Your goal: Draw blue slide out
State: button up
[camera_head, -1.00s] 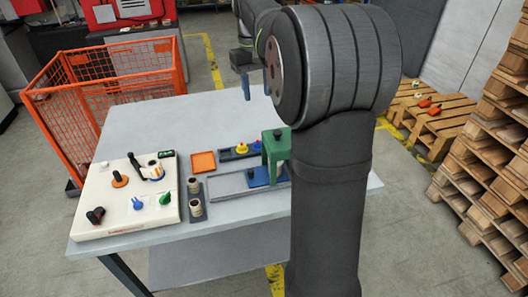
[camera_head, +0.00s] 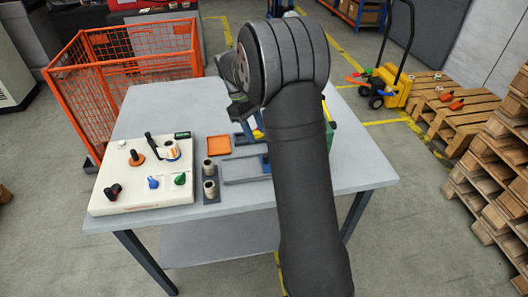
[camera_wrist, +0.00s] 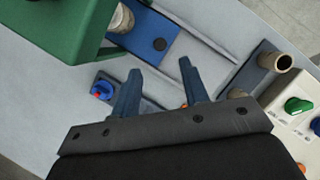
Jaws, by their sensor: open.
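The blue slide (camera_wrist: 146,36) lies flat in a grey channel (camera_wrist: 204,68) in the wrist view, with a dark round spot on its bare end. Its other end runs under the green frame (camera_wrist: 55,25), next to a pale cylinder. In the head view only a bit of the blue slide (camera_head: 265,161) shows beside my arm, at the end of the grey channel (camera_head: 229,180). My gripper (camera_wrist: 159,66) is open and empty, its blue fingers apart above the table near the slide's bare end. In the head view my arm mostly hides the gripper and green frame.
A cream panel (camera_head: 112,197) with knobs stands at the table's left. A dark holder with two pale spools (camera_head: 209,189) sits between it and the channel. An orange tray (camera_head: 219,145) lies behind. In the wrist view, a block with a blue-and-red knob (camera_wrist: 102,89) lies near the left finger.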

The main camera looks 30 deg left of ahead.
jog(key=x, duration=0.8)
jog(key=shift+d+f, duration=0.15)
jog(key=shift+f, duration=0.15)
grip_shut()
